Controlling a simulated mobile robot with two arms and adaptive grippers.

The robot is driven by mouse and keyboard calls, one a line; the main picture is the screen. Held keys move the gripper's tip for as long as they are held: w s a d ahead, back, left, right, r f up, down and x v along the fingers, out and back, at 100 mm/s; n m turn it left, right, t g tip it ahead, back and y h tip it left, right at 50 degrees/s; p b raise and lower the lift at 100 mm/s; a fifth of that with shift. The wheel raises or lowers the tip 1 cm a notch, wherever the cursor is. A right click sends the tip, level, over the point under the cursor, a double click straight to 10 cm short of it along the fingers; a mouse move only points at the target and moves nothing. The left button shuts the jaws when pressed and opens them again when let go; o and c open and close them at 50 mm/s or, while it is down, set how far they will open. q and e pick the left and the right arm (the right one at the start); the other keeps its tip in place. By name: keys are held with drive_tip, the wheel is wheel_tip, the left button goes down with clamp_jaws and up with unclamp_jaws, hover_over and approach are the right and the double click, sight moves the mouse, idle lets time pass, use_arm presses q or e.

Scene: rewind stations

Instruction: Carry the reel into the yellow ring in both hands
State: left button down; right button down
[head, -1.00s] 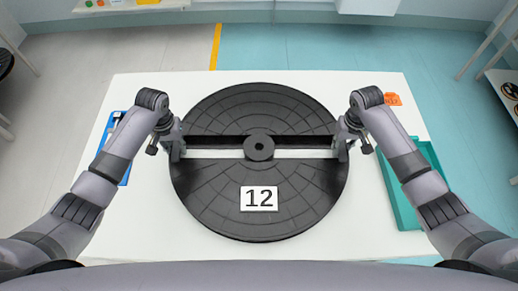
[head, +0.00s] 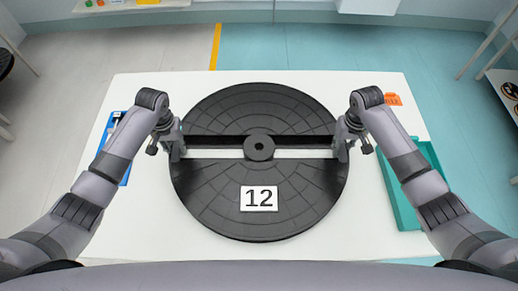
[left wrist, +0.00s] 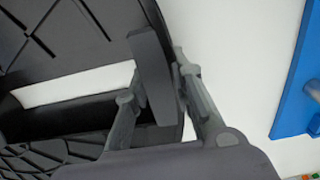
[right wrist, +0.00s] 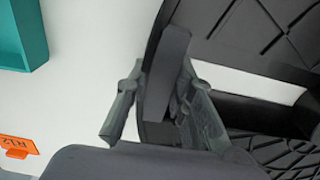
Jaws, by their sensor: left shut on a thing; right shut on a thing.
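The reel (head: 260,112) is a large black disc with a central hub, a slot across its middle and a white label reading 12. It lies over the white table in the head view. My left gripper (head: 176,148) is shut on the reel's left rim at the slot; the left wrist view shows its fingers (left wrist: 160,100) on either side of the rim. My right gripper (head: 342,146) is shut on the right rim at the slot, and its fingers (right wrist: 160,110) straddle the rim in the right wrist view. I see no yellow ring.
The white table (head: 140,215) has a blue tray (head: 126,172) at its left and a teal tray (head: 402,205) at its right. An orange tag (head: 393,99) sits at the back right. A yellow stripe (head: 215,48) runs along the floor behind the table.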

use_arm(q)
drive_tip(key=shift+w+r, duration=0.1)
drive_tip(key=shift+r, duration=0.1)
use_arm(e)
drive_tip(key=shift+w+r, duration=0.1)
drive_tip(key=shift+r, duration=0.1)
